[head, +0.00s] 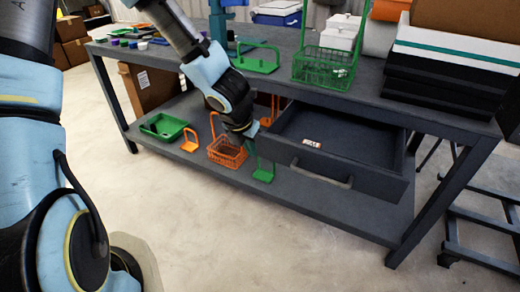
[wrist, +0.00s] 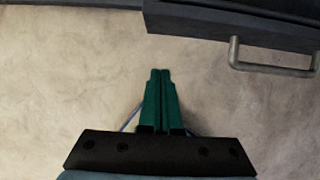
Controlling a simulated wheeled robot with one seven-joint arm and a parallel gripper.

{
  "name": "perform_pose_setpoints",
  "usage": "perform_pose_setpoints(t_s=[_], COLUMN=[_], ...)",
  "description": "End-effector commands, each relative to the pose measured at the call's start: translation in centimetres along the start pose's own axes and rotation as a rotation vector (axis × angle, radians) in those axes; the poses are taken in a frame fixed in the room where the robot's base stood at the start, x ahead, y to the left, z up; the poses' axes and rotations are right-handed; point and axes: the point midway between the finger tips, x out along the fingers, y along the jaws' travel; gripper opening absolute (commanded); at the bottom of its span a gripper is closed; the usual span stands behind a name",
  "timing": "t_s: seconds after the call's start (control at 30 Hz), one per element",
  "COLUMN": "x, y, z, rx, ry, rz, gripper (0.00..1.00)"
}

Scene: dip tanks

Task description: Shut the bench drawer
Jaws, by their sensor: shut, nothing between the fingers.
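The bench drawer (head: 345,135) is pulled out from under the bench top, and its dark tray shows from above. Its front carries a grey bar handle (head: 320,177). In the wrist view the drawer front (wrist: 230,22) crosses the top right, with its handle (wrist: 270,62) at the right edge. My gripper (wrist: 160,73) has its green fingers together and empty, over bare floor. The fingertips show apart from the drawer in that picture, left of and below its handle. In the head view my wrist is left of the drawer, and my fingers are hard to make out.
On the bench top (head: 285,60) stand a green wire basket (head: 325,68) and a stack of dark cases (head: 450,75). The lower shelf holds a green tray (head: 163,126) and an orange basket (head: 227,152). A dark step frame (head: 485,215) stands at right. Floor before the drawer is clear.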

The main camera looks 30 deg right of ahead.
Motion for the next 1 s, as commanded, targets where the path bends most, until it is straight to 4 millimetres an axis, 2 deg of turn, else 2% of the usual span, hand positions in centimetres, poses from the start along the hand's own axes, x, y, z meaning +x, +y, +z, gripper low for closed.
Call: perform_pose_setpoints(t_s=[0.03,0.17,0.3,0.47,1.0], x=[1.1,3.1,3.4,4.1,4.4], y=[-0.1,-0.1,-0.1,-0.1,0.0], z=[-0.2,-0.1,2.1,3.4,4.0], rx=[0.0,-0.001,0.001,0.003,0.002], ry=[0.003,0.003,-0.001,-0.001,0.0], rz=[-0.003,-0.002,-0.001,0.0,0.0], gripper=[0.0,0.0,0.0,0.0,0.0])
